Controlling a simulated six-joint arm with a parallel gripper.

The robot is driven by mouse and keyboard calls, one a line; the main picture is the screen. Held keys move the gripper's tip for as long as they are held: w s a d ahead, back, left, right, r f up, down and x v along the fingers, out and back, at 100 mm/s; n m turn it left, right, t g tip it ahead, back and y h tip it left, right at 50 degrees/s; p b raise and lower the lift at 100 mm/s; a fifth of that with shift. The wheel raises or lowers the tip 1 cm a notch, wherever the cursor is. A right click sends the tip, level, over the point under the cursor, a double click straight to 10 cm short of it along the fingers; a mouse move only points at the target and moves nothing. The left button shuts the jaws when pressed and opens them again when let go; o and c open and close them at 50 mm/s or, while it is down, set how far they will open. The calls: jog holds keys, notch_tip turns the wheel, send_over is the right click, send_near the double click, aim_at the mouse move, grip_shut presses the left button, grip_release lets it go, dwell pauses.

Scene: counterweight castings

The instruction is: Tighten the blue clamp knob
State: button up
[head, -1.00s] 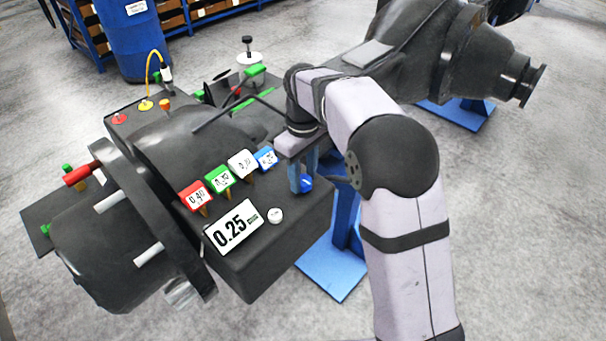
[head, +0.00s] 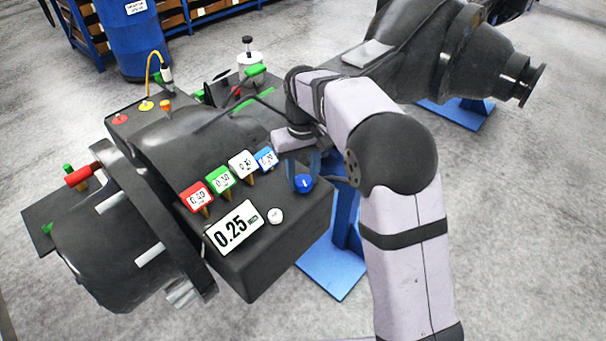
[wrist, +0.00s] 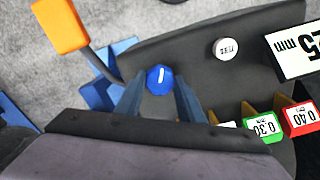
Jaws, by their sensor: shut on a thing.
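The blue clamp knob (head: 304,183) sits on the dark casting's top at its right end. The fingers are shut on the knob. In the head view my gripper (head: 303,170) comes down from above, and the fingers are partly hidden by my wrist.
Red (head: 196,196), green (head: 220,180), white (head: 243,164) and blue (head: 266,158) number tags stand in a row left of my gripper. A 0.25 sign (head: 231,229) and a white round button (head: 275,216) lie in front. An orange block (wrist: 60,25) shows at the wrist view's upper left.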

aim_at(303, 180)
jog(key=m, duration=0.7)
jog(key=shift+w+r+p, duration=0.1)
jog(key=shift+p, duration=0.25)
jog(key=m, duration=0.4)
jog(key=shift+m, duration=1.9)
jog(key=o, duration=1)
jog(key=shift+o, duration=0.2)
jog(key=shift+r, duration=0.1)
jog(key=shift+r+b, duration=1.15)
jog(key=shift+r, duration=2.4)
